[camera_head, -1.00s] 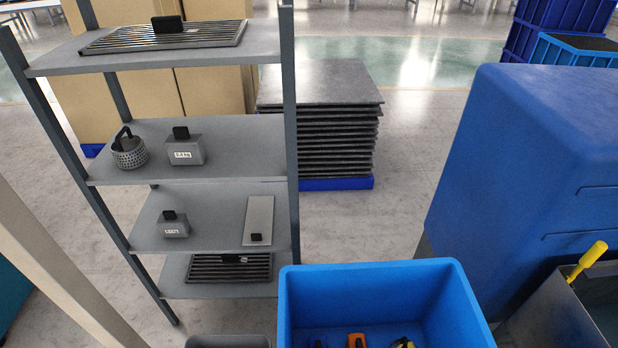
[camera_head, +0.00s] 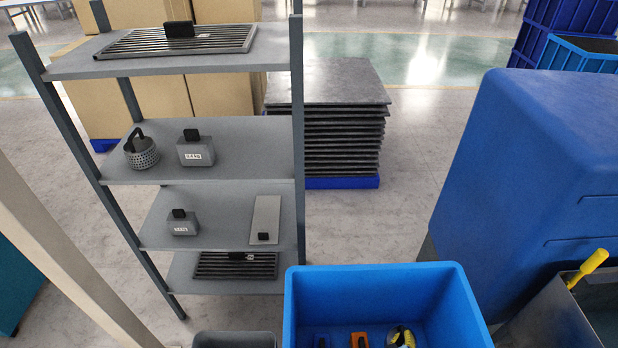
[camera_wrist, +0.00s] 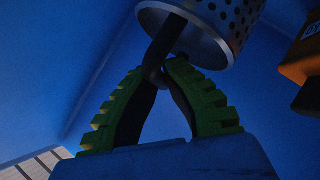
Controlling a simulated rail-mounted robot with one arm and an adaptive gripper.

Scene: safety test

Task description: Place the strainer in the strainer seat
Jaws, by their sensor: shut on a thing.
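In the wrist view my gripper (camera_wrist: 165,76) has its green ribbed fingers closed on the black handle of a perforated metal strainer (camera_wrist: 228,14). The strainer's pale rim shows, and the top of its body is cut off by the picture edge. Blue walls surround it. In the head view my gripper is not seen. Another perforated basket with a black handle (camera_head: 142,155) stands on the second shelf from the top, at its left. I cannot make out a strainer seat in either view.
A blue bin (camera_head: 455,295) at the bottom centre holds small items, including an orange one (camera_head: 360,340). The grey shelf rack (camera_head: 240,135) carries labelled blocks and grates. A large blue cabinet (camera_head: 540,160) stands at right, with a grey container and yellow handle (camera_head: 588,266) beside it.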

